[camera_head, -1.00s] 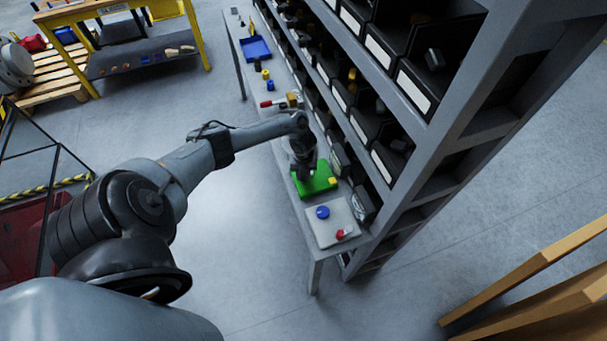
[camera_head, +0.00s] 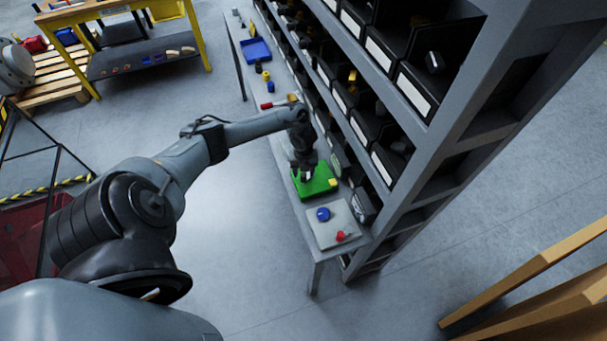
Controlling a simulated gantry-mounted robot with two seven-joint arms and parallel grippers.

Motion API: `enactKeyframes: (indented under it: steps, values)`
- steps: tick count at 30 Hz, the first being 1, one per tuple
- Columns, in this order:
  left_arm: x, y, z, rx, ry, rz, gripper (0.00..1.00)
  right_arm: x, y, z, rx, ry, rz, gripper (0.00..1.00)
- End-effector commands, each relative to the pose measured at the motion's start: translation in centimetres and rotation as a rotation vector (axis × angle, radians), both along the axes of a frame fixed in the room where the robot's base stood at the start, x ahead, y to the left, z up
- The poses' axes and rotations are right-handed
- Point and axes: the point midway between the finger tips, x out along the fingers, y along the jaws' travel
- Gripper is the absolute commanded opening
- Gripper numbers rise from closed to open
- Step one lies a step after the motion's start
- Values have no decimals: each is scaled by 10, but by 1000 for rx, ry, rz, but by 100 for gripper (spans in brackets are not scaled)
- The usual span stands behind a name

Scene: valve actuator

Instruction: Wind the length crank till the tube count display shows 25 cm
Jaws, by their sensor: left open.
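A green unit (camera_head: 315,185) sits on the narrow grey bench, with a small yellow part (camera_head: 333,182) at its right side. My left gripper (camera_head: 304,174) is above the green unit, pointing down at it, with its jaws open. A small pale part shows by the fingertips; I cannot tell whether they touch it. The crank and the tube count display cannot be made out at this size, and no number can be read. My right gripper is not in view.
A grey plate with a blue knob (camera_head: 323,214) and a red part (camera_head: 341,236) lies at the bench's near end. A blue tray (camera_head: 256,50) and small coloured parts stand farther along. A tall shelf of black bins (camera_head: 400,75) rises close behind the bench.

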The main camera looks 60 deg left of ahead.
Motion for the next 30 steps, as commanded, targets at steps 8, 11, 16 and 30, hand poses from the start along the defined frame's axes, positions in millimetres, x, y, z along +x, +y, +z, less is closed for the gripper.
enactKeyframes:
  steps: [8, 11, 16, 30]
  values:
    - [0, 1, 48, 3, -1, -2, 52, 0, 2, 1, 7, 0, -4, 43]
    - [1, 1, 60, 2, -2, -1, 52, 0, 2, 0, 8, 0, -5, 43]
    - [0, 0, 72, 1, -1, 0, 52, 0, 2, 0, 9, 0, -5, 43]
    - [0, 0, 74, 0, 0, 0, 52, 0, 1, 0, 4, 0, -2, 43]
